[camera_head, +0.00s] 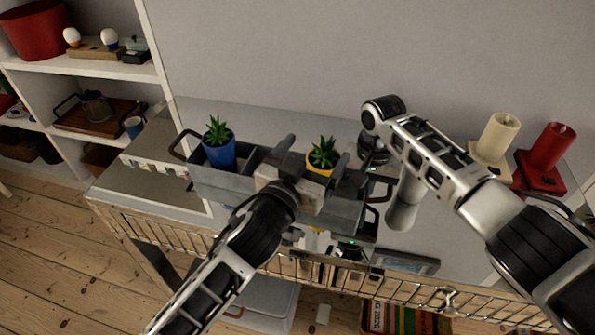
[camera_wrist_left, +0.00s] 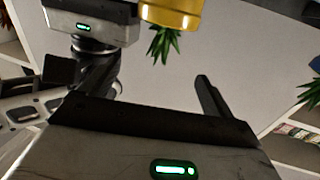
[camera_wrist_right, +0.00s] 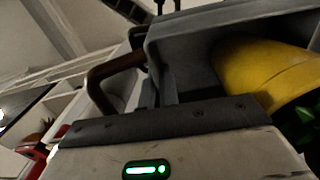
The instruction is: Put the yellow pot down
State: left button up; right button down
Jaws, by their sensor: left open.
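The yellow pot (camera_head: 318,173) with a spiky green plant is at the right part of a grey two-handled crate (camera_head: 205,182). Its lower part is hidden in the head view by my left gripper (camera_head: 311,160). That gripper is open, its fingers apart at either side of the pot. In the left wrist view the pot (camera_wrist_left: 170,14) shows upside down beyond the fingers. The right wrist view shows the pot (camera_wrist_right: 262,72) beside the crate's grey wall. My right gripper (camera_wrist_left: 92,18) is near the crate's right end; its jaws are hidden.
A blue pot (camera_head: 219,150) with a plant sits in the crate's left part. A cream candle (camera_head: 498,135) and a red candle (camera_head: 551,147) stand at the right. White shelves (camera_head: 90,68) stand at the left. The grey tabletop behind the crate has free room.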

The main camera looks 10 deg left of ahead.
pick_arm(q)
jog(key=v, duration=0.6)
jog(key=shift+s+r, duration=0.15)
jog(key=shift+s, duration=0.2)
jog(key=shift+a, duration=0.15)
pick_arm(e)
jog(key=c, duration=1.6)
grip_release()
jog(key=shift+r, duration=0.1)
